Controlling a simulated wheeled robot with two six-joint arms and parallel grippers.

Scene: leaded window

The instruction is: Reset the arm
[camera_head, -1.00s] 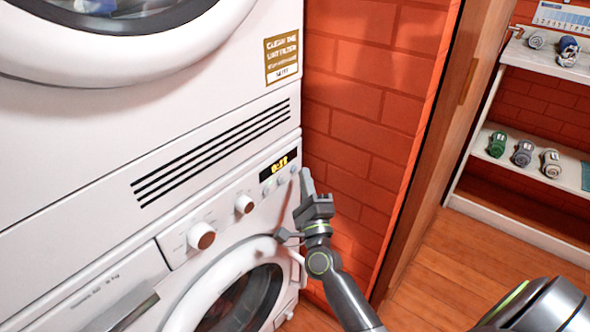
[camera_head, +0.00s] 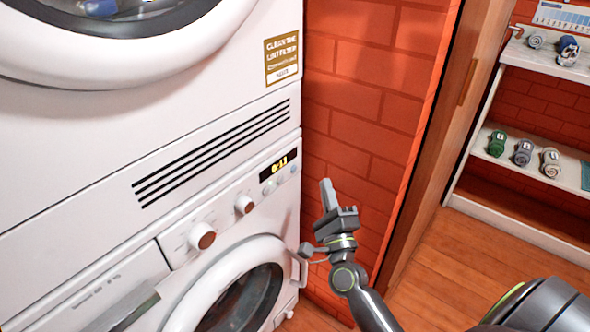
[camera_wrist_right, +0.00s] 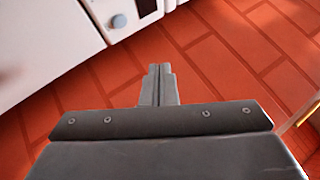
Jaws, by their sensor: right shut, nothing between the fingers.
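My right gripper (camera_head: 327,192) is in front of the red brick wall, just to the right of the lower washing machine's control panel. Its fingers are together, pointing up, with nothing between them. In the right wrist view the shut fingers (camera_wrist_right: 159,82) point at the brick wall, with the corner of the machine's panel beyond them. The gripper is apart from the panel buttons. My left gripper is not in view.
The lower washing machine (camera_head: 120,270) has a lit display (camera_head: 280,165), two knobs and a round door (camera_head: 245,300). Another machine (camera_head: 200,90) is stacked above it. A wooden door frame (camera_head: 445,130) and a shelf (camera_head: 570,160) with rolled towels stand to the right. The wooden floor (camera_head: 440,265) shows free.

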